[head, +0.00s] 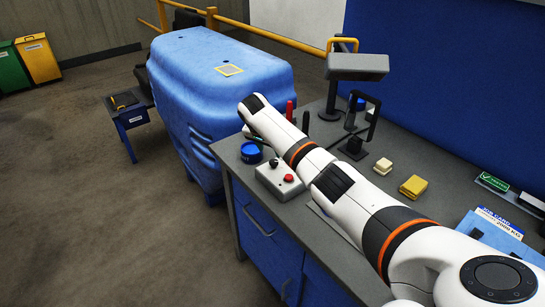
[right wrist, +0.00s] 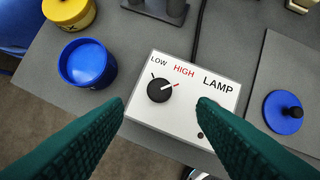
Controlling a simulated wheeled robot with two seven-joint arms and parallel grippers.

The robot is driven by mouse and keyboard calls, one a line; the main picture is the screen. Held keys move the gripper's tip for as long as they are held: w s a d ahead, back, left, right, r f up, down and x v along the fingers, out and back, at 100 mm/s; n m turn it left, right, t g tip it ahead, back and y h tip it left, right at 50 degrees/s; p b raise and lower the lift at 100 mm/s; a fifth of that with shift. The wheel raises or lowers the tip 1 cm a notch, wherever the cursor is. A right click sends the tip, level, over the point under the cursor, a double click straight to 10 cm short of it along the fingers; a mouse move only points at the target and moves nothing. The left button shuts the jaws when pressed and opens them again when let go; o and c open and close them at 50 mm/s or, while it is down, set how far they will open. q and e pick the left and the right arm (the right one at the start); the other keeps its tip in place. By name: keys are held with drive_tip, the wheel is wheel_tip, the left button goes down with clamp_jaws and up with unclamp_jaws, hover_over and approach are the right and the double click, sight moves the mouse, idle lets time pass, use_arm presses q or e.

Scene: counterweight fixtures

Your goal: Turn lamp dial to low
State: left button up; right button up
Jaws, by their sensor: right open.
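The lamp control box (head: 268,181) is a pale box near the bench's front edge, partly hidden by my right arm in the head view. It also shows in the right wrist view (right wrist: 143,115), labelled LOW, HIGH and LAMP. Its round black dial (right wrist: 160,89) has a white pointer line aimed up-right at the red HIGH mark. My right gripper (right wrist: 161,104) is open and empty, its two teal fingers either side of the dial in the picture, apart from it. The head view hardly shows the fingers. The grey desk lamp (head: 356,66) stands behind my arm. My left gripper is not in view.
A blue round tub (right wrist: 88,63) and a yellow one (right wrist: 69,10) stand left of the box. A blue disc with a black knob (right wrist: 284,112) lies to its right. A yellow block (head: 413,186) and a cream block (head: 383,166) sit farther along the bench.

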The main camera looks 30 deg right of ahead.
sight(274, 161)
drive_tip(key=b+x, duration=0.1)
drive_tip(key=x, duration=0.5)
drive_tip(key=shift+w+d+f, duration=0.1)
drive_tip(key=shift+f, duration=0.3)
drive_tip(key=shift+c, duration=0.3)
drive_tip(key=c, duration=0.9)
